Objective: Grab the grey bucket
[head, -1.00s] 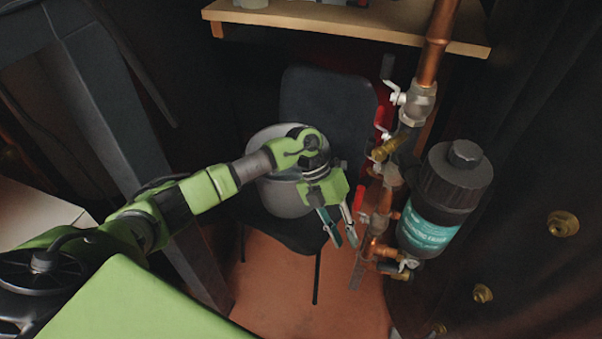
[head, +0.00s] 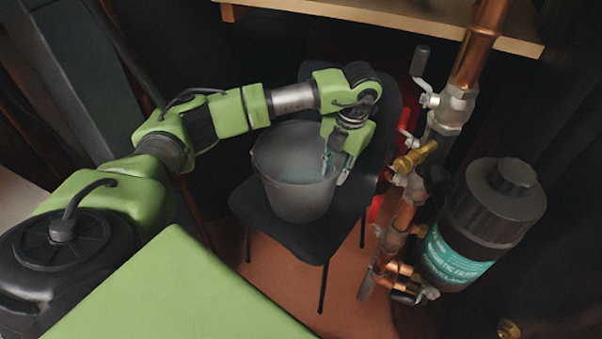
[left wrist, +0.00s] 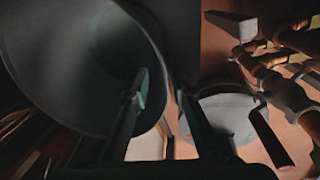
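The grey bucket (head: 298,196) stands upright on the seat of a dark chair (head: 252,208), its mouth facing up. My left gripper (head: 336,168) points down at the bucket's right rim in the head view, fingers apart. In the left wrist view the bucket (left wrist: 62,62) fills the upper left, with its rim curving near the fingers. There my left gripper (left wrist: 162,88) is open, one finger over the bucket's mouth and the other outside the rim. I cannot tell whether either finger touches the wall. My right gripper is not in view.
Copper pipes (head: 405,212) with valves and a black filter canister (head: 490,212) stand close to the right of the chair. A wooden shelf (head: 400,22) is above and behind. Reddish floor (head: 285,275) shows below the chair.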

